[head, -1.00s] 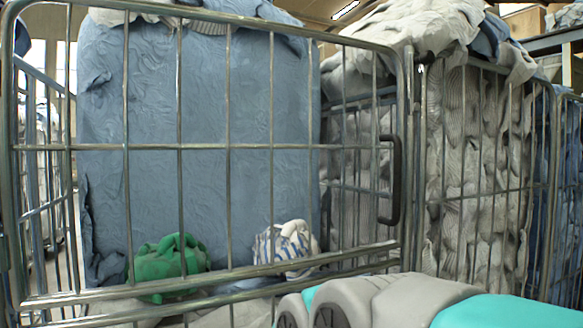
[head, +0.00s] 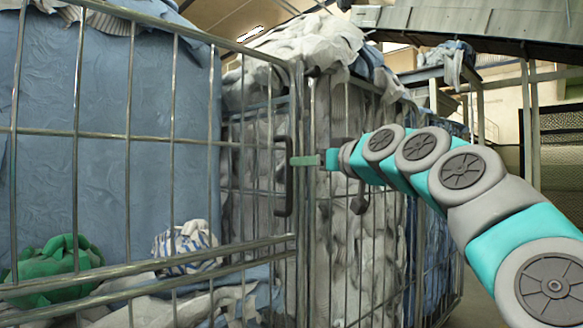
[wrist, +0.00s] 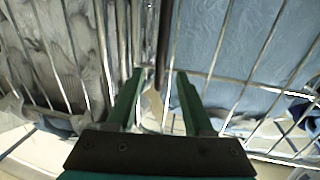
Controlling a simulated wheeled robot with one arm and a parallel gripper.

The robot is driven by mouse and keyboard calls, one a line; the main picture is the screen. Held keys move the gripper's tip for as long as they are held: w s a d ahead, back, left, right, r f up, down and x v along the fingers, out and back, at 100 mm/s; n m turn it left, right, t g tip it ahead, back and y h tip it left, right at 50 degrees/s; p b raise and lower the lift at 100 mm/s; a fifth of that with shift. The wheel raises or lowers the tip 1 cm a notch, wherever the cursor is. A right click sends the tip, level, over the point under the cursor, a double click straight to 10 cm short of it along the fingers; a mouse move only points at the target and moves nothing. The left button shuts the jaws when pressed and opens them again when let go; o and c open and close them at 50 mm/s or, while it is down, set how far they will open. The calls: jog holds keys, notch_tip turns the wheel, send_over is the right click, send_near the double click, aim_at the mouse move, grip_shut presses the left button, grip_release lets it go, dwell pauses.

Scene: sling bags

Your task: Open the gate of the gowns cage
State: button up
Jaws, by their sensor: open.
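The cage gate (head: 130,137) is a metal wire frame across the cage in the left and middle of the head view, and looks shut. Its dark upright handle (head: 282,190) is near the gate's right edge. My gripper (head: 303,160) is level with the upper part of the handle, its fingertips close to it from the right. In the wrist view my gripper (wrist: 156,73) is open and empty. The dark handle bar (wrist: 163,45) shows between and beyond its fingertips; I cannot tell whether they touch.
Inside the cage are a large blue cloth (head: 170,110), a green bundle (head: 52,265) and a striped bundle (head: 184,245). Another cage with grey cloth (head: 345,240) stands close on the right, with its own dark handle. A grey conveyor-like structure (head: 480,20) is overhead at right.

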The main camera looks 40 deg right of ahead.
jog(key=w, duration=0.7)
jog(key=shift+w+d+p, duration=0.35)
jog(key=shift+c, duration=0.4)
grip_shut()
dwell(0.7)
